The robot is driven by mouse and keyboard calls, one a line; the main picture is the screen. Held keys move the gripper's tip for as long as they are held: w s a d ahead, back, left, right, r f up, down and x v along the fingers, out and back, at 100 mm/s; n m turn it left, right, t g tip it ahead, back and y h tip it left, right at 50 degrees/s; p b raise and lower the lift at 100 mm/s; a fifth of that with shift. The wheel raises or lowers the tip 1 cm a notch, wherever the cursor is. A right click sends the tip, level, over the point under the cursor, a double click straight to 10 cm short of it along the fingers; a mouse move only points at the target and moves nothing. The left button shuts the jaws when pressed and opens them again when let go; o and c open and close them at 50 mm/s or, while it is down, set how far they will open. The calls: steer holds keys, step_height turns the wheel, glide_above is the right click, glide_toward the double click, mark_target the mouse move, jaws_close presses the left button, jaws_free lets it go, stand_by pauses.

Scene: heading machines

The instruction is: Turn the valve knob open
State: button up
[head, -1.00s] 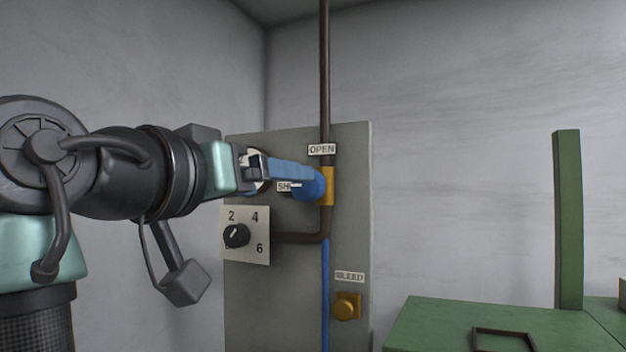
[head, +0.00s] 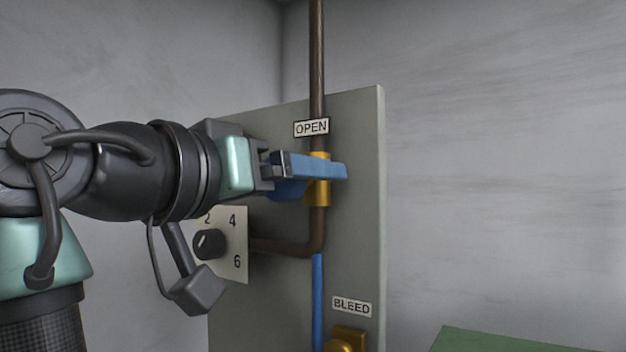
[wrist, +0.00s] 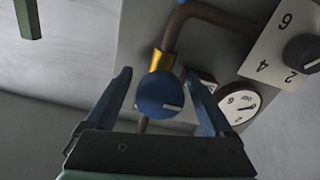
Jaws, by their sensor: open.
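The blue round valve knob (wrist: 158,94) sits on a brass fitting (wrist: 162,60) on the pipe. A pale line on the knob's face points right in the wrist view, toward a small label mostly hidden by a finger. In the head view the knob (head: 290,191) is partly covered by a blue finger, and the OPEN label (head: 311,128) is above the brass fitting. My gripper (wrist: 158,74) is open, with one blue finger on each side of the knob. Gaps show on both sides in the wrist view. In the head view the near finger reaches past the fitting.
A dial plate (head: 230,245) with a black selector knob is below my wrist. A round gauge (wrist: 240,104) is beside the right finger in the wrist view. The BLEED label (head: 352,306) and a brass knob (head: 345,340) are lower down. A green surface (head: 480,341) is at lower right.

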steer(key=shift+s+a+r, duration=0.15)
steer(key=shift+s+a, duration=0.2)
steer(key=shift+s, duration=0.05)
steer(key=shift+c, duration=0.2)
steer(key=shift+s+a, duration=0.1)
steer(key=shift+c, duration=1.2)
steer(key=c, duration=1.1)
steer(key=shift+o, duration=0.2)
